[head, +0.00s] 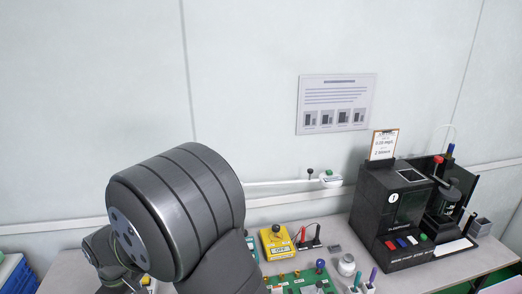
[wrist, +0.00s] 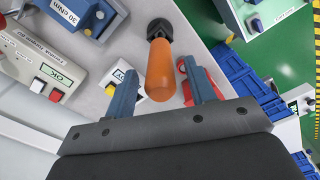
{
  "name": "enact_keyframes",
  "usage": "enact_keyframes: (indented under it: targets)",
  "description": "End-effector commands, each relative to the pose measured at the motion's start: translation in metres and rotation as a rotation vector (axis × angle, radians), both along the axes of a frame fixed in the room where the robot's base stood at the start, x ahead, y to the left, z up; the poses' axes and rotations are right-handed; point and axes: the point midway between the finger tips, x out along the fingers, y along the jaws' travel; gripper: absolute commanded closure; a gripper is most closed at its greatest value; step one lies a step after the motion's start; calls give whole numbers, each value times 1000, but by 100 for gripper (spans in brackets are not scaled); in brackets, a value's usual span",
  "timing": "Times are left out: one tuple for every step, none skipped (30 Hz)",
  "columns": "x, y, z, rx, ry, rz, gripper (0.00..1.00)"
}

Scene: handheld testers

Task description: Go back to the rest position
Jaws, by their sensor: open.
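My gripper (wrist: 159,66) shows in the wrist view with its two blue-grey fingers spread apart. An orange handle (wrist: 160,72) with a black head (wrist: 159,29) shows in the gap between the fingers, with clear space on both sides of it. I cannot tell how far below the fingertips it lies. In the head view, my dark arm fills the lower left and the fingers cannot be made out.
A black tester (head: 390,205) stands at the right of the bench, and a yellow box (head: 276,242) sits near the middle.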

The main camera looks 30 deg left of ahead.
Motion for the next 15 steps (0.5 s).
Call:
enact_keyframes:
  targets:
    - [0,0,5,0,0,0,50]
    - [0,0,8,0,0,0,50]
    - [0,0,10,-1,0,0,50]
    - [0,0,12,-1,1,0,50]
    - [0,0,14,-2,0,0,50]
    - [0,0,15,-2,0,0,50]
    - [0,-1,16,-2,0,0,50]
    - [0,-1,16,-2,0,0,50]
    - [0,-1,17,-2,0,0,50]
    - [0,-1,17,-2,0,0,50]
    - [0,-1,17,-2,0,0,50]
    - [0,-1,17,-3,0,0,50]
    - [0,-1,17,-3,0,0,50]
    - [0,0,17,-2,0,0,50]
    - [0,-1,17,-3,0,0,50]
